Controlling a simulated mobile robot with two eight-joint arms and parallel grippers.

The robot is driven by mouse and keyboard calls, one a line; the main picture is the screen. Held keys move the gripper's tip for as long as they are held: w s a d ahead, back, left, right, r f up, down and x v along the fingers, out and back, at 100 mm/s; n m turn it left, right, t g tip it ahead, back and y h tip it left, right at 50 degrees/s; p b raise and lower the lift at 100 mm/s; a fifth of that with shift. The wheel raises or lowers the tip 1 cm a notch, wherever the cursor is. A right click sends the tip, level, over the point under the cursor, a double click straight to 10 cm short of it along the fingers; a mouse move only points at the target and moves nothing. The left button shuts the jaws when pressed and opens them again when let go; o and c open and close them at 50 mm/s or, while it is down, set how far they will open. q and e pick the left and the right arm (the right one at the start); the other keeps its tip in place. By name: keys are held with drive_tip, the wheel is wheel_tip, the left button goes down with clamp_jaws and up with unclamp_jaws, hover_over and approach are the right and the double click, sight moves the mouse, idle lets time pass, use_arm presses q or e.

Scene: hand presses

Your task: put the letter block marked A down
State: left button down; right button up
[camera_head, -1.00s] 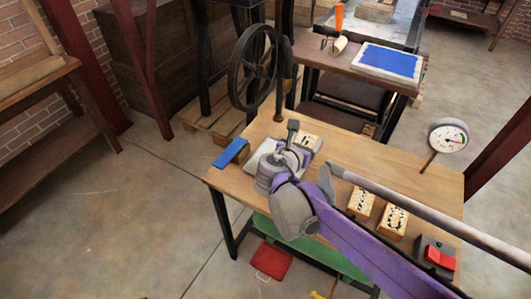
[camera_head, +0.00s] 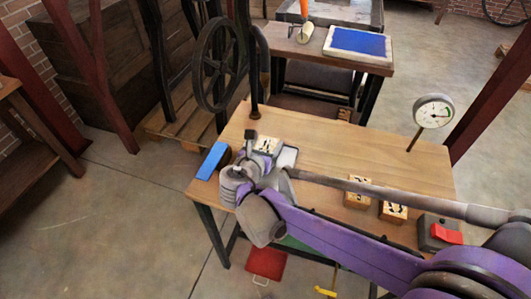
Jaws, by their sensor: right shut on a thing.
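A light wooden letter block (camera_head: 267,145) with dark marks is at my right gripper (camera_head: 259,152), over the left part of the workbench. I take it for the block marked A, but its letter is too small to read. My right gripper is shut on it, and the wrist hides part of it. A pale plate (camera_head: 288,156) shows just right of the block, partly hidden by my gripper. I cannot tell whether the block touches the plate. My left gripper is not in view.
Two more letter blocks (camera_head: 358,195) (camera_head: 393,212) sit on the workbench (camera_head: 325,150), near my right arm. A blue block (camera_head: 212,160) lies left of the gripper. A dial gauge (camera_head: 433,111) and a red-topped box (camera_head: 445,234) are at right. The bench's back middle is clear.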

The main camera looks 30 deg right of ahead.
drive_tip(key=shift+f+b, duration=0.5)
drive_tip(key=shift+f, duration=1.1)
drive_tip(key=shift+f, duration=0.15)
drive_tip(key=o, duration=1.4)
drive_tip(key=shift+c, duration=0.2)
drive_tip(key=shift+a+r, duration=0.15)
drive_tip(key=shift+r, duration=0.15)
drive_tip(key=p+v, duration=0.3)
drive_tip(key=v, duration=0.8)
drive_tip(key=shift+s+a+r, duration=0.1)
drive_tip(key=shift+s+a, duration=0.1)
drive_tip(key=shift+s, duration=0.1)
